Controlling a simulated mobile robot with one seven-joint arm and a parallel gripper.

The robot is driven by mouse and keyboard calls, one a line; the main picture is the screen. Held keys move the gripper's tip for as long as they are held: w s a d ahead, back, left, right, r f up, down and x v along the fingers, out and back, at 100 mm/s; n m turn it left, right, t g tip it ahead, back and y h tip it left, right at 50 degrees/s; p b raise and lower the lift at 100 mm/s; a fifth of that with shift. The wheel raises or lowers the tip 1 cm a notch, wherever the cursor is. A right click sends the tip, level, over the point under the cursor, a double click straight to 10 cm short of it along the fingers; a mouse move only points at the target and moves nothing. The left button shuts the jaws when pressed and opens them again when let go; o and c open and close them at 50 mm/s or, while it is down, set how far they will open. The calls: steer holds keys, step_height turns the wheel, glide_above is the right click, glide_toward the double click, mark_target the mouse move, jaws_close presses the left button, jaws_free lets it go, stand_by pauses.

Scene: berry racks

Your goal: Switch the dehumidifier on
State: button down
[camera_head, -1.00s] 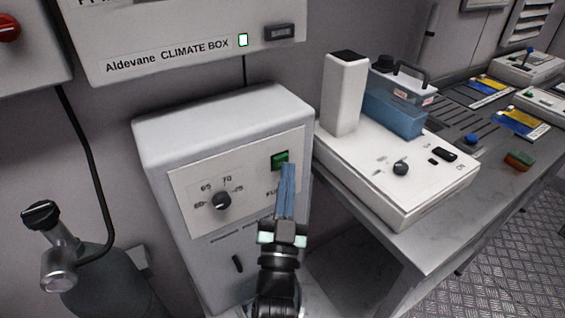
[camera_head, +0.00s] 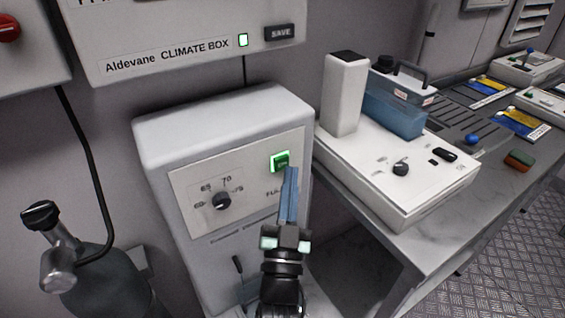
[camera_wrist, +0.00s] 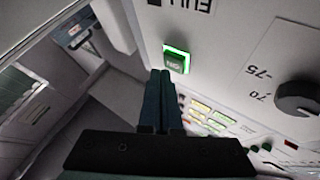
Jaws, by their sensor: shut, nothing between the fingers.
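The dehumidifier (camera_head: 215,119) is a white cabinet with a front panel under the climate box. Its panel has a black dial (camera_head: 222,201) marked 65, 70 and 75. At the panel's upper right is a green switch (camera_head: 280,161), lit bright around its edge. In the wrist view the fingertips (camera_wrist: 159,74) sit beside the switch, with a small gap in the picture.
A white bench unit (camera_head: 400,205) with a blue tank (camera_head: 395,112) stands on the table to the right. A dark gas cylinder (camera_head: 105,280) stands at the left. The climate box (camera_head: 185,40) hangs above the dehumidifier.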

steer(key=shift+s+d, duration=0.1)
steer(key=shift+s, duration=0.05)
steer(key=shift+s+d, duration=0.75)
steer(key=shift+s, duration=0.25)
steer(key=shift+s+d, duration=0.75)
steer(key=shift+s, duration=0.25)
step_height(320, 180, up, 23)
steer(key=n+t, duration=0.2)
steer(key=s+r+n+t+p, duration=0.1)
steer(key=s+r, duration=0.6)
steer(key=r, duration=0.3)
steer(key=s+r+t, duration=0.1)
steer(key=s+r, duration=0.5)
steer(key=r, duration=0.4)
step_height(320, 180, up, 20)
steer(key=p, duration=2)
steer(key=shift+w+a+f+y+p, duration=0.2)
steer(key=shift+a+y+p, duration=0.2)
